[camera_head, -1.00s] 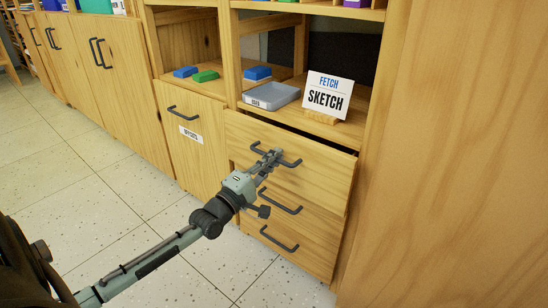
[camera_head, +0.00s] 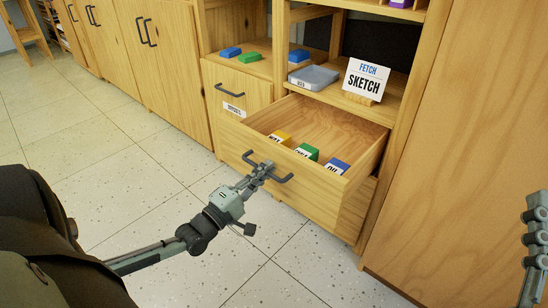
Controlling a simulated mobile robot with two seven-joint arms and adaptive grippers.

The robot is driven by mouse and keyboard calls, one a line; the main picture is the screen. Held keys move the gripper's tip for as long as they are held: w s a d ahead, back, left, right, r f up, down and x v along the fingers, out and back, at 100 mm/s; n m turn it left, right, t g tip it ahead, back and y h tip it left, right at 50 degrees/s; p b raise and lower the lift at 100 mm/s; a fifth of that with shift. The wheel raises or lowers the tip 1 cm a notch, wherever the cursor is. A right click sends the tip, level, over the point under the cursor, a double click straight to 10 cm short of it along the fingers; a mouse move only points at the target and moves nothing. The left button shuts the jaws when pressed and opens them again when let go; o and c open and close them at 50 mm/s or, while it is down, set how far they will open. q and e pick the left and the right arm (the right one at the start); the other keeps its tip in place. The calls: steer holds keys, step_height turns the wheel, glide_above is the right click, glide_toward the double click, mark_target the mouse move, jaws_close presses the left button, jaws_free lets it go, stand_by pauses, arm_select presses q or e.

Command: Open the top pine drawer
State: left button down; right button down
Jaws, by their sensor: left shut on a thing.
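The top pine drawer (camera_head: 318,174) stands pulled well out of the cabinet, its inside showing. In it are a yellow box (camera_head: 281,138), a green box (camera_head: 306,152) and a blue box (camera_head: 337,167), each with a white label. My left gripper (camera_head: 262,170) is shut on the drawer's dark bar handle (camera_head: 284,179). Part of what seems to be my right arm (camera_head: 536,245) shows at the right edge; its fingertips are not clear.
A shelf above the drawer holds a grey tray (camera_head: 314,78) and a "FETCH SKETCH" sign (camera_head: 366,79). A tall wooden panel (camera_head: 455,150) stands at the right. The tiled floor (camera_head: 110,130) in front is clear.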

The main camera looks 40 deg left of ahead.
arm_select(q)
steer(key=shift+r+p+v, duration=0.15)
steer(key=shift+p+v, duration=0.05)
steer(key=shift+v, duration=0.45)
steer(key=shift+r+p+v, duration=0.1)
steer(key=shift+p+v, duration=0.05)
steer(key=shift+v, duration=0.55)
arm_select(e)
steer(key=shift+w+f+g+h, duration=0.2)
steer(key=shift+f+g, duration=0.3)
steer(key=shift+f, duration=0.35)
steer(key=shift+w+f+g+h, duration=0.2)
steer(key=shift+f+g, duration=0.3)
steer(key=shift+f, duration=0.35)
arm_select(q)
steer(key=c, duration=1.6)
jaws_free()
steer(key=shift+s, duration=0.15)
steer(key=v, duration=1.1)
steer(key=shift+s+a, duration=0.15)
steer(key=shift+s, duration=0.25)
steer(key=shift+s, duration=0.1)
arm_select(e)
steer(key=shift+s, duration=0.1)
